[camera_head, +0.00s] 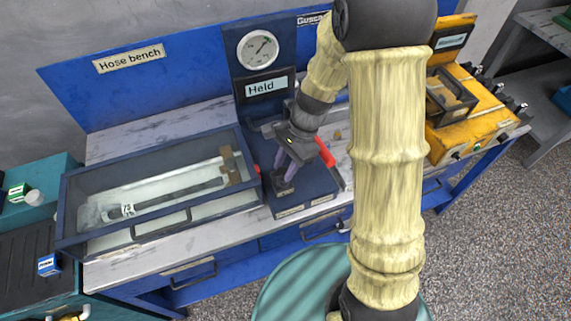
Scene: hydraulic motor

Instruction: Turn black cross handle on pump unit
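The pump unit (318,187) is a dark blue block on the bench, with an upright panel behind it that carries a round gauge (258,48) and a label reading "Held". My gripper (283,174) points down over the left part of the block, its two purple fingers a little apart. A small dark part (284,187), perhaps the black cross handle, shows right at the fingertips. The gripper covers much of it, so its shape and whether the fingers touch it are unclear. A red lever (325,152) with a dark end stands just right of the gripper.
A glass-topped test box (160,236) with a hose inside stands close left of the pump unit. A yellow machine (478,118) stands at the right. My arm hides part of the bench between them. A teal cabinet (38,180) is at far left.

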